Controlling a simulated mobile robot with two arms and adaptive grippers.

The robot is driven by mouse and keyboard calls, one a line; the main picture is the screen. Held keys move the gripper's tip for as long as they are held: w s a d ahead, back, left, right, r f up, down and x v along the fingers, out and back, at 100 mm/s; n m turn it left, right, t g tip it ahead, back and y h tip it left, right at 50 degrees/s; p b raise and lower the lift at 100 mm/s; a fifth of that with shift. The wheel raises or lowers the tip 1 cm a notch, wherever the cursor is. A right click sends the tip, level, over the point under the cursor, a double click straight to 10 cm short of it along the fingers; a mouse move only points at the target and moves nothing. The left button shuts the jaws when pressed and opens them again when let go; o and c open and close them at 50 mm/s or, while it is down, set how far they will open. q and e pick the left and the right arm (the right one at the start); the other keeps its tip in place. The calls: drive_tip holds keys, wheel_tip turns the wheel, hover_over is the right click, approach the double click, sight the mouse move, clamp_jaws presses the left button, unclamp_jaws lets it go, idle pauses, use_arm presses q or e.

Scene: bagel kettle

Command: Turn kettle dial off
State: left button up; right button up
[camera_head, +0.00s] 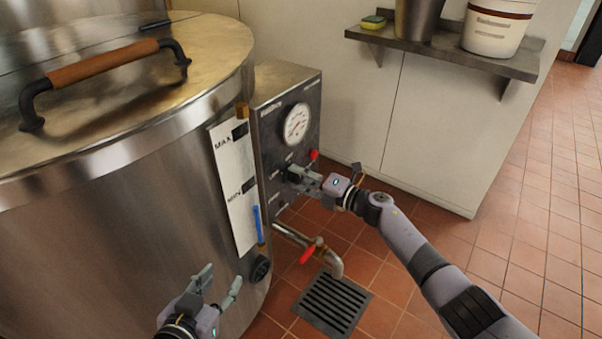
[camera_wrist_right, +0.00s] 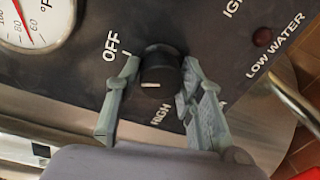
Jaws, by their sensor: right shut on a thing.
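The kettle (camera_head: 120,205) is a large steel drum filling the left of the head view. Its control box (camera_head: 285,110) is fixed to its right side. The black dial (camera_wrist_right: 158,72) sits on the panel between the OFF and HIGH labels in the right wrist view. My right gripper (camera_wrist_right: 160,82) has its fingers on both sides of the dial and is shut on it. In the head view the right gripper (camera_head: 298,177) reaches the box's front and hides the dial. My left gripper (camera_head: 220,285) is open and empty, low in front of the kettle.
A round gauge (camera_head: 297,123) is above the dial. A drain pipe with a red-handled valve (camera_head: 312,250) projects below the box, over a floor grate (camera_head: 333,302). A wall shelf (camera_head: 450,58) holds a sponge and buckets. Tiled floor is clear at right.

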drive_tip(key=shift+m+p, duration=0.3)
drive_tip(key=shift+m, duration=0.8)
use_arm(q)
drive_tip(key=s+a+f+g+y, duration=0.1)
drive_tip(key=s+f+g, duration=0.2)
drive_tip(key=s+f, duration=0.1)
drive_tip(key=shift+s+a+f+g, duration=0.15)
drive_tip(key=shift+a+f+g, duration=0.15)
drive_tip(key=shift+a, duration=0.1)
use_arm(e)
drive_tip(key=shift+m, duration=1)
drive_tip(key=o, duration=1.2)
drive_tip(key=shift+d, duration=0.1)
drive_tip(key=v, duration=1.1)
drive_tip(key=shift+s+d+f, duration=0.15)
drive_tip(key=shift+d, duration=0.25)
